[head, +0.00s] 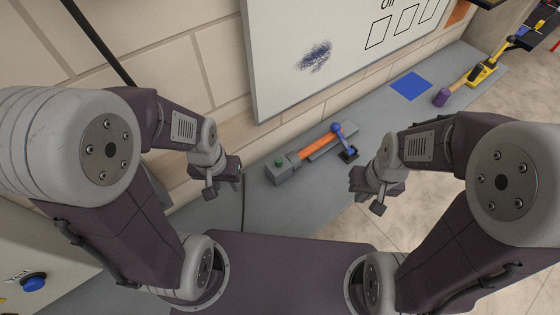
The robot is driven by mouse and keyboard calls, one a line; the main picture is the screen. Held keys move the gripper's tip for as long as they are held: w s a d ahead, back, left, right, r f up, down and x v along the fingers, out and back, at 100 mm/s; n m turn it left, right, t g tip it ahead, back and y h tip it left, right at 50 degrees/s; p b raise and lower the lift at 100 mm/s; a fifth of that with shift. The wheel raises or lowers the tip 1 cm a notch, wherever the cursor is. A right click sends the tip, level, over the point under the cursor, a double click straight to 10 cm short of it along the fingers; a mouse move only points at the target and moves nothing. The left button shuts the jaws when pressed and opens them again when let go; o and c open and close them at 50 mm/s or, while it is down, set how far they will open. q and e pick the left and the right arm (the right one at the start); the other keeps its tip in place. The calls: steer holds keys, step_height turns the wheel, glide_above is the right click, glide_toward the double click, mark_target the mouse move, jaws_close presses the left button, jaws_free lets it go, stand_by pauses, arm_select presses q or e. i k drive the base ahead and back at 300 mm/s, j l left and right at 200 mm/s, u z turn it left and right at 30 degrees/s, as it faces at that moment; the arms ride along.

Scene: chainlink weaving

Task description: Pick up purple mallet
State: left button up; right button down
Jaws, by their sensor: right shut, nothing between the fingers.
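The purple mallet lies on the grey bench in the upper right of the head view, its purple head (441,97) toward me and its wooden handle (460,81) pointing up and right. My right gripper (378,202) is shut and empty, to the lower left of the mallet and well apart from it. My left gripper (222,186) is in front of the wall side of the bench, far to the left of the mallet. Its fingers are small and seen at an angle, so its opening is unclear.
A yellow and black tool (484,73) sits beside the mallet's handle. A blue square (411,86) lies on the bench (375,110). A grey device with an orange strip (318,146) and a blue-knobbed lever (337,128) stands between my grippers. A whiteboard (345,40) hangs behind.

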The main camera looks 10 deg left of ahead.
mark_target(443, 96)
steer(key=i+l, duration=0.2)
steer(key=l, duration=0.15)
steer(key=i+l, duration=0.2)
steer(key=l, duration=0.15)
steer(key=i+l, duration=0.2)
steer(key=l, duration=0.15)
steer(key=i+l, duration=0.2)
steer(key=l, duration=0.15)
steer(key=i+l+u, duration=0.1)
steer(key=l, duration=0.25)
steer(key=i+l, duration=0.45)
steer(key=l, duration=0.3)
steer(key=i+l, duration=0.2)
steer(key=l, duration=0.15)
